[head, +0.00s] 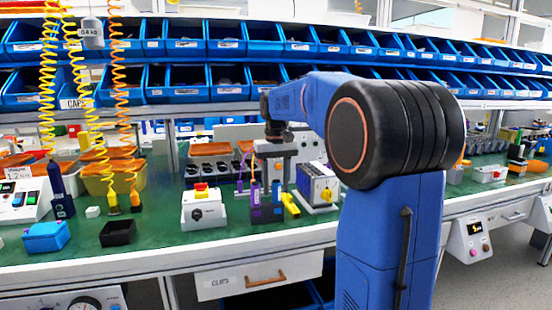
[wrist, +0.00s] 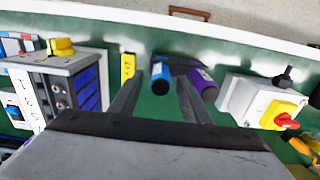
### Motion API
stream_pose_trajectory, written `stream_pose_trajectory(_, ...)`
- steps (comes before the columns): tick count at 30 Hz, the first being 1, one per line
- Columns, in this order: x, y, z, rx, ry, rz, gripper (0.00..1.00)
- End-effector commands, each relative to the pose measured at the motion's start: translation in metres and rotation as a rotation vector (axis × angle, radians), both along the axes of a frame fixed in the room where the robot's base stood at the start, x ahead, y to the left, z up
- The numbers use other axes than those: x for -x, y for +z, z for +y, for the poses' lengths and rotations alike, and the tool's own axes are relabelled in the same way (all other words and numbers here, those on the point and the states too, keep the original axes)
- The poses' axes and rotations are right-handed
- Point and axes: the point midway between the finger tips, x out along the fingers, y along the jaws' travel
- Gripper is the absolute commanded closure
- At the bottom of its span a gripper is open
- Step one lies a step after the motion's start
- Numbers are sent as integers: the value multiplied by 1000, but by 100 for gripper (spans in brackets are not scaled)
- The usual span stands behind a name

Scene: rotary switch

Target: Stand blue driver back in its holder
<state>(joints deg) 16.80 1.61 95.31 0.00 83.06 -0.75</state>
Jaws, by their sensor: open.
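My gripper (wrist: 158,100) is open, pointing down over the bench, with one finger on each side of the blue driver (wrist: 161,74). The blue driver appears upright, seen nearly end-on, with a gap to both fingers. The purple driver (wrist: 203,80) stands beside it, just past the right finger in the wrist view. The dark holder (wrist: 180,66) shows behind them and also in the head view (head: 266,214), below my gripper (head: 272,180). The blue driver seems to stand in the holder, but its lower end is hidden.
A white box with a red and yellow rotary switch (wrist: 277,108) stands close beside the drivers. A white and blue device with a yellow knob (wrist: 60,80) is on the other side. A yellow block (wrist: 128,67) lies near the holder. Blue bins (head: 190,85) line the back.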

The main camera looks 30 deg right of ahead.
Motion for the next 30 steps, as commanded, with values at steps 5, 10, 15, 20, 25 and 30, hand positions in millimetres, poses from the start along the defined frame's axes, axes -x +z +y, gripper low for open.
stream_pose_trajectory(5, -1, 33, 0, 1, 0, -4, 57)
stream_pose_trajectory(10, 0, 67, 0, 1, 0, -2, 57)
stream_pose_trajectory(15, 0, 101, 0, 1, 0, -3, 57)
stream_pose_trajectory(20, 0, 130, 0, 1, 0, -2, 57)
stream_pose_trajectory(25, -1, 150, 0, 0, 0, 0, 57)
stream_pose_trajectory(30, 0, 159, 0, 0, 0, 0, 57)
